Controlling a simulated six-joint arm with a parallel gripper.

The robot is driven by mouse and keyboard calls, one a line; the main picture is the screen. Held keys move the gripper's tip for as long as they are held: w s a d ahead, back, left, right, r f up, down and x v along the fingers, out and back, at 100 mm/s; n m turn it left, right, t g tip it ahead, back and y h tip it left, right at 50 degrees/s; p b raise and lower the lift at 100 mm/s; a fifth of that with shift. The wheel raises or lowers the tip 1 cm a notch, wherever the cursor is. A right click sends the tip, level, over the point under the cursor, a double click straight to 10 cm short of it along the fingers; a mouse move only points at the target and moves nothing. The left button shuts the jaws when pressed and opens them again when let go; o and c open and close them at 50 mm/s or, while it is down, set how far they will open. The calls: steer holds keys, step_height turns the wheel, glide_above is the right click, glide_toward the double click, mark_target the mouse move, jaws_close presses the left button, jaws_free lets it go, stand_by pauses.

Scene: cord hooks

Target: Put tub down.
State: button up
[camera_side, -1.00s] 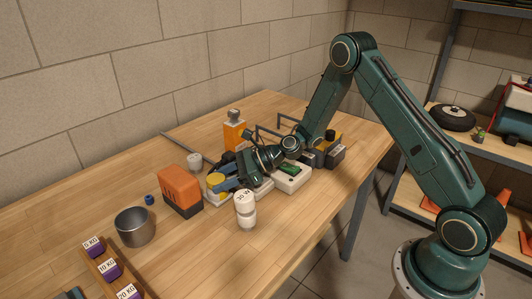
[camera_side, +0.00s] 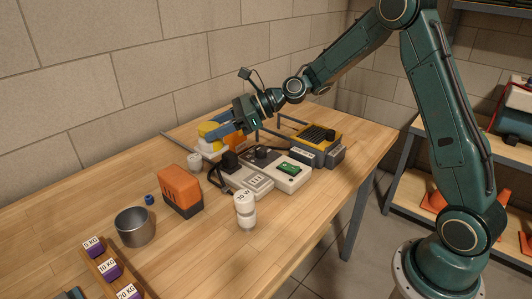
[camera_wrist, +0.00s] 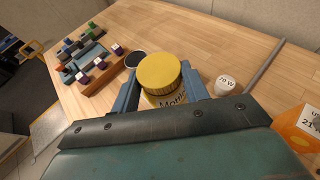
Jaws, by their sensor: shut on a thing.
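The tub (camera_side: 208,131) has a yellow ribbed lid and a pale body with a partly hidden label. In the side view it is in the air over the back part of the table, with its body partly covered by my blue fingers. My gripper (camera_side: 222,130) is shut on the tub, one finger on each side. In the wrist view the tub's yellow lid (camera_wrist: 160,71) sits upright between the two fingertips of my gripper (camera_wrist: 160,88). The gap between the tub's base and the table is hard to judge.
An orange container (camera_wrist: 302,128) is near my gripper. The front right is clear.

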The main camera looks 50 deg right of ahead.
mark_target(216, 125)
steer(key=shift+r, duration=2)
steer(key=w+d+m+t+h, duration=0.2)
steer(key=w+d+m+h, duration=0.15)
steer(key=d, duration=1.45)
steer(key=w+d+m+t+h, duration=0.2)
steer(key=w+d+m+h, duration=0.15)
steer(key=d, duration=1.45)
steer(key=s+d+m+t+h, duration=0.1)
steer(key=s+d+m+h, duration=0.15)
steer(key=d, duration=1.05)
step_height(216, 125, down, 15)
steer(key=shift+s+f+n, duration=0.1)
steer(key=shift+n, duration=0.15)
steer(key=shift+f, duration=2.05)
